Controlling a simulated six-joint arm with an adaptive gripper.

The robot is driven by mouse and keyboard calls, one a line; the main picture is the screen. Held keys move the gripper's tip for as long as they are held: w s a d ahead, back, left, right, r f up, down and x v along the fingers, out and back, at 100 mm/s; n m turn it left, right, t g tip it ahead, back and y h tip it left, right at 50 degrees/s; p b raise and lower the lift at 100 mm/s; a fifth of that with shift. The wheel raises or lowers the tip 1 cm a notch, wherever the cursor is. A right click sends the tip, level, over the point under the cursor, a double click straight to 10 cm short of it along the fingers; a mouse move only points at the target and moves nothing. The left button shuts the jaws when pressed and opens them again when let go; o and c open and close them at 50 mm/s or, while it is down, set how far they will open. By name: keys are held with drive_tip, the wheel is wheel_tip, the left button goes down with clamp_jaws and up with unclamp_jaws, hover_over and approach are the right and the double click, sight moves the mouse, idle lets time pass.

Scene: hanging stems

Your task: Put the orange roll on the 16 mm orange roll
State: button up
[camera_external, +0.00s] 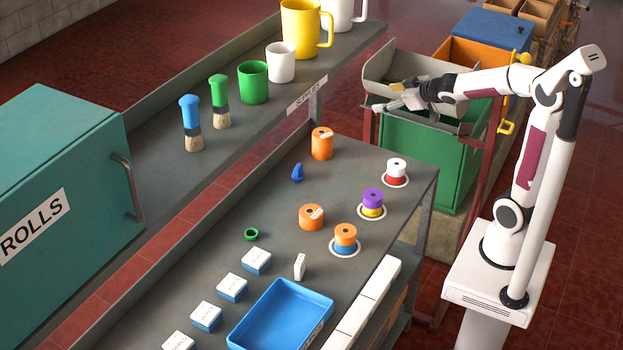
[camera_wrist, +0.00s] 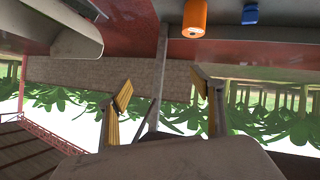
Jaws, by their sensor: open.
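Three orange rolls show on the grey table in the external view. A taller orange roll (camera_external: 322,143) with a white label stands at the back. A wider orange roll (camera_external: 311,217) with a white label sits nearer the middle. A third, smaller orange roll (camera_external: 345,233) lies on a blue roll (camera_external: 344,247) on a white ring. The sizes on the labels are too small to read. My gripper (camera_external: 386,98) is open and empty, beyond the table's right end near the bins. In the wrist view my gripper (camera_wrist: 161,91) has spread fingers; one orange roll (camera_wrist: 194,18) shows at the top.
A purple-on-yellow stack (camera_external: 372,204) and a white-on-red stack (camera_external: 396,171) stand on white rings. A blue clip (camera_external: 297,172), a green ring (camera_external: 251,234), several small boxes and a blue tray (camera_external: 279,316) share the table. A raised shelf (camera_external: 330,72) holds mugs and brushes.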

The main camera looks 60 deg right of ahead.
drive_tip(key=s+a+f+g+y, duration=0.2)
drive_tip(key=s+a, duration=0.6)
drive_tip(key=s, duration=0.5)
drive_tip(key=s+a+f+g+y, duration=0.1)
drive_tip(key=s+a+f+g, duration=0.2)
drive_tip(key=s+a, duration=0.5)
drive_tip(key=s+f, duration=0.1)
drive_tip(key=s, duration=0.5)
drive_tip(key=shift+a+f+g+y, duration=0.15)
drive_tip(key=shift+a+g+y, duration=0.05)
drive_tip(key=shift+g+y, duration=0.2)
